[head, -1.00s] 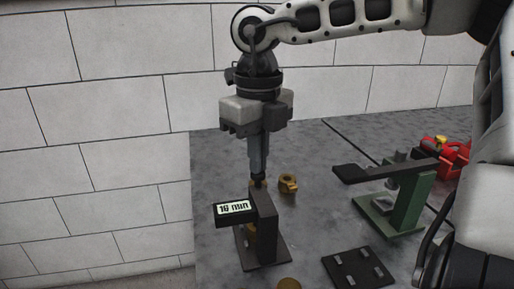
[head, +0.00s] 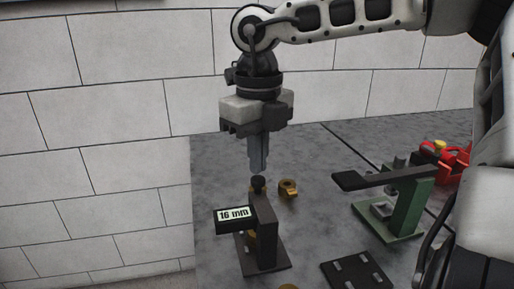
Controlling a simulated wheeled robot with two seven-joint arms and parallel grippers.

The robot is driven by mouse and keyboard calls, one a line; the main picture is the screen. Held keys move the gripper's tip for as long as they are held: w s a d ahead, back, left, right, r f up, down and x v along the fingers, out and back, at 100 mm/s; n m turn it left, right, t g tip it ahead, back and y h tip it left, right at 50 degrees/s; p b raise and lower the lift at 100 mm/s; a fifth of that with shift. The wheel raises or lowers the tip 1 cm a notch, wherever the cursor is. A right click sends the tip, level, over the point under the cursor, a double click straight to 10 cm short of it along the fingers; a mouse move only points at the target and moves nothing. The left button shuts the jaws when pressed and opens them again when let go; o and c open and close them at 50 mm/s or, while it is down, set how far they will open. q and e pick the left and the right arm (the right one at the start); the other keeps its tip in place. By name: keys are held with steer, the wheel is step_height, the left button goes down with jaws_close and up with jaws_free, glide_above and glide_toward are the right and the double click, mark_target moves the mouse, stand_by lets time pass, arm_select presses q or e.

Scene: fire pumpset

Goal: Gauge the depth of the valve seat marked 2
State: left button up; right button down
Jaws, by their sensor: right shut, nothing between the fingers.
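My right gripper (head: 258,168) points straight down, shut and empty, just above the dark knob (head: 258,184) of a depth gauge. A small gap seems to show between the fingertips and the knob. The gauge stand (head: 267,238) is dark, with a flat base, and its display (head: 235,214) reads "16 mm". A brass part (head: 250,238) sits under the gauge, mostly hidden by the display and the post. No number mark can be read on it. My left gripper is not in view.
A small brass part (head: 288,188) lies behind the gauge. A green press (head: 408,208) with a dark lever stands to the right, with a red object (head: 455,160) behind it. A dark plate (head: 355,275) lies in front. The grey table's left part is free.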

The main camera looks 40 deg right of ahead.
step_height(320, 180, up, 6)
steer(key=p, duration=0.3)
steer(key=shift+f+p, duration=0.1)
steer(key=shift+p, duration=0.2)
steer(key=shift+f, duration=0.1)
stand_by(0.3)
